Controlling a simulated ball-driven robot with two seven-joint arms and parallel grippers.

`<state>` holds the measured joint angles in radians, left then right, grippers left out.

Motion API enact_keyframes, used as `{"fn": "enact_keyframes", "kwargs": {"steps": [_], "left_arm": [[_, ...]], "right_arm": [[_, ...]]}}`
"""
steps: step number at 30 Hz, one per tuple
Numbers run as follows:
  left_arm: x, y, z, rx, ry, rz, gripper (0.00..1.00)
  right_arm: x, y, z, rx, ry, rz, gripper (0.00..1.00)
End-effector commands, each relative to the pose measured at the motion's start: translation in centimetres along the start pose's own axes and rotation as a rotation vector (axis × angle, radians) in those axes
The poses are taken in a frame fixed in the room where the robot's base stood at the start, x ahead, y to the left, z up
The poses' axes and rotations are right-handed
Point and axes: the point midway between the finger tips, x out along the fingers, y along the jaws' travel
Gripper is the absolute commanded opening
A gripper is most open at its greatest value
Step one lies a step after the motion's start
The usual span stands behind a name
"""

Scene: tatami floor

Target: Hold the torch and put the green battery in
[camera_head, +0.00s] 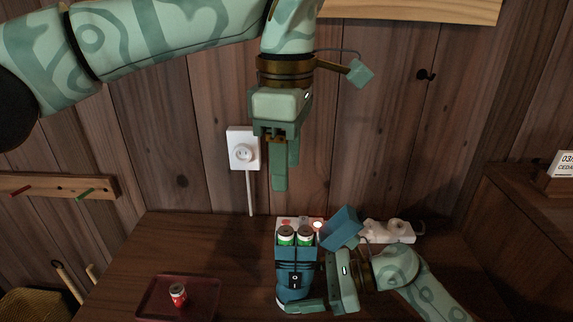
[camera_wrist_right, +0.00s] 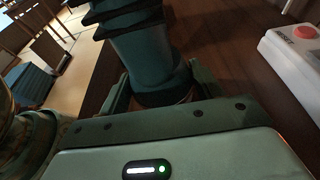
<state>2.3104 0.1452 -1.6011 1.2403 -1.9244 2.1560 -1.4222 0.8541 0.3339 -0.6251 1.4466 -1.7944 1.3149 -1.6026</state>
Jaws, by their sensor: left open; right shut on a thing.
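The teal torch (camera_head: 290,272) stands upright on the table, with a dark switch on its front. Two batteries with green bands, a left one (camera_head: 286,237) and a right one (camera_head: 305,237), sit side by side in its open top, their upper ends showing. My right gripper (camera_head: 312,303) is shut around the torch's lower body. In the right wrist view the torch (camera_wrist_right: 140,45) rises between the fingers; its top is out of frame. My left gripper (camera_head: 281,178) is open and empty, pointing down above the torch, clear of it.
A red battery (camera_head: 178,295) stands on a dark red tray (camera_head: 205,307) at left. A white box with a red button (camera_wrist_right: 293,48) is behind the torch. A white device (camera_head: 388,230) lies at back right. A wall socket (camera_head: 243,148) with a cord is behind my left gripper.

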Motion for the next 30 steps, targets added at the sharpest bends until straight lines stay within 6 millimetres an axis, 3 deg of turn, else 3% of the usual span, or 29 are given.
{"fn": "enact_keyframes", "kwargs": {"steps": [7, 9, 11, 22, 30], "left_arm": [[0.0, 0.0, 0.0, 0.000, 0.000, 0.000, 0.48], [0.0, 0.0, 0.0, 0.000, 0.000, 0.000, 0.48], [0.0, 0.0, 0.0, 0.000, 0.000, 0.000, 0.48], [0.0, 0.0, 0.0, -0.001, 0.000, 0.000, 0.48], [0.0, 0.0, 0.0, 0.000, 0.000, 0.001, 0.48]], "right_arm": [[0.0, 0.0, 0.0, 0.000, 0.000, 0.000, 0.52], [0.0, 0.0, 0.0, 0.000, 0.000, 0.000, 0.79], [0.0, 0.0, 0.0, 0.000, 0.000, 0.000, 0.90], [-0.9, -0.1, -0.1, 0.000, 0.002, -0.001, 0.90], [-6.8, -0.1, -0.1, 0.000, 0.003, -0.002, 0.90]]}}
